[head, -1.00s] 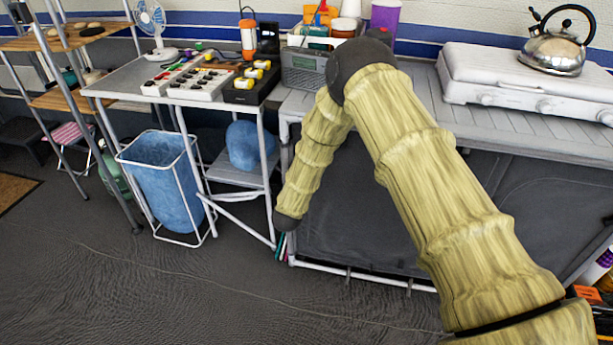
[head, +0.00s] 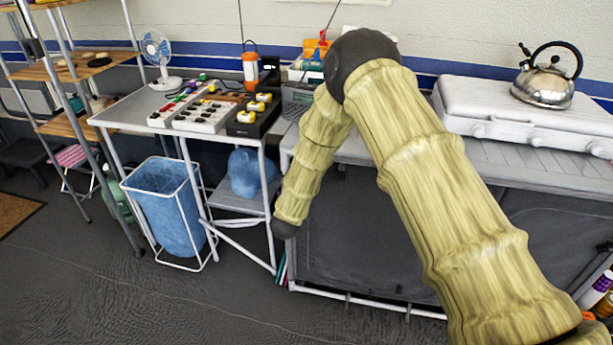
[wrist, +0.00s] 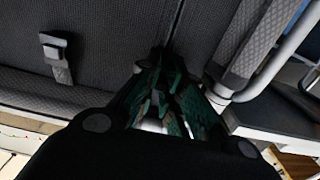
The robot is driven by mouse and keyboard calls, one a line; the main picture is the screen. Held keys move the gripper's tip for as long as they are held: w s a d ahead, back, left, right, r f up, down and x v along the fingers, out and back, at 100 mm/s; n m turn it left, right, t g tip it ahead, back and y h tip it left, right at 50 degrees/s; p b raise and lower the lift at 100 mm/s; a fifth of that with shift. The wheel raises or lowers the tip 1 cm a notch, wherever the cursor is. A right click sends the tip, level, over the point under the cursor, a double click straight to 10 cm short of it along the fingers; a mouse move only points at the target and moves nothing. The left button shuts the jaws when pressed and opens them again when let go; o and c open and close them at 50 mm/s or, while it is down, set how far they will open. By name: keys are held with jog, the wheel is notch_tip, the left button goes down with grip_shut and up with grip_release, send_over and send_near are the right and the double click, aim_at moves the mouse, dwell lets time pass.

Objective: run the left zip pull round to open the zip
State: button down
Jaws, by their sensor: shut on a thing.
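The dark grey fabric front (head: 380,235) hangs below the counter in the head view, and its weave fills the top of the wrist view (wrist: 115,35). My gripper (wrist: 168,65) has its dark green fingers close together against this fabric, beside a vertical seam or zip line (wrist: 177,25). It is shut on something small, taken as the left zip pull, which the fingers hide. A grey tab on a short strap (wrist: 57,55) lies on the fabric to the left, apart from the gripper.
A pale metal frame tube (wrist: 285,45) and a textured fabric strip (wrist: 245,40) run close to the gripper's right. In the head view a blue bin (head: 170,215) stands left of the counter. A kettle (head: 548,80) sits on the white stove (head: 525,115). The floor in front is clear.

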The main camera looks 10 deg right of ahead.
jog(key=c, duration=1.5)
grip_release()
jog(key=shift+r, duration=0.35)
jog(key=shift+c, duration=0.2)
jog(key=shift+f, duration=0.15)
jog(key=shift+s+a, duration=0.25)
jog(key=shift+s, duration=0.2)
jog(key=v, duration=1.1)
